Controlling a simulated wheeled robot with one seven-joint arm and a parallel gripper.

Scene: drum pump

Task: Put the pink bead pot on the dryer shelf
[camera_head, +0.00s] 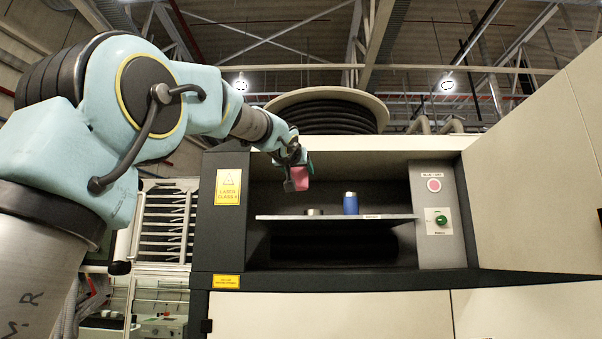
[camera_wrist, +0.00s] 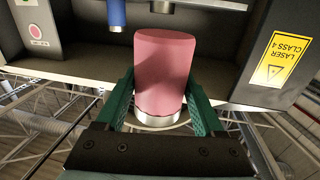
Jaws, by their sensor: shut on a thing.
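My gripper (camera_head: 297,176) is shut on the pink bead pot (camera_wrist: 165,65), which shows between the green fingers in the wrist view. The pot has a silver band at one end. In the head view the pot (camera_head: 300,180) is held in the air at the left front of the dryer opening, above the level of the dryer shelf (camera_head: 335,218) and apart from it. The shelf is a thin pale board across the opening. The wrist view is upside down; the pot's silver end points the same way there as the blue pot's.
A blue pot (camera_head: 350,203) with a silver top stands mid-shelf. A low grey round thing (camera_head: 313,211) sits left of it. The shelf's right part is bare. A panel (camera_head: 435,205) with a red button and a green knob borders the opening on the right.

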